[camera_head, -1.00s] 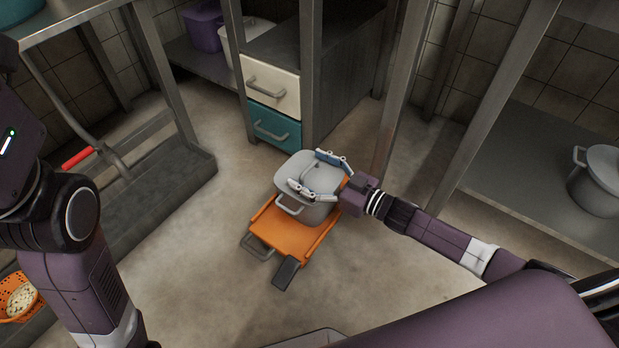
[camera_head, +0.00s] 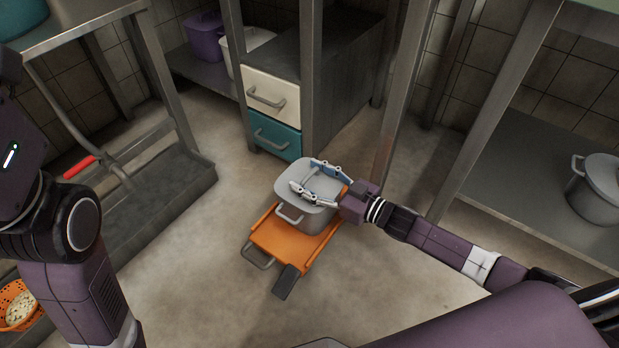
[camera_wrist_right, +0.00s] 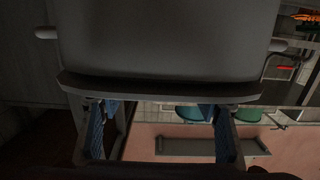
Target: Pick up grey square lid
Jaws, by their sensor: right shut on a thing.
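The grey square lid (camera_head: 290,173) lies on a grey square pot (camera_head: 312,219), which stands on a low orange cart (camera_head: 285,240) on the floor. My right gripper (camera_head: 303,174) reaches in from the right, its fingers with blue pads over the top of the lid. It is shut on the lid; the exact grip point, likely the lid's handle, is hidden. In the right wrist view, the lid's rim (camera_wrist_right: 155,92) crosses between pot wall and fingers, and I see no gap between lid and pot. My left arm shows at the left, but its gripper is out of view.
A drawer unit with a white (camera_head: 270,94) and a teal drawer (camera_head: 273,132) stands just behind the cart. A metal rack post (camera_head: 398,110) rises right of it. Another lidded pot (camera_head: 598,190) sits on the right shelf. Floor around the cart's front and left is clear.

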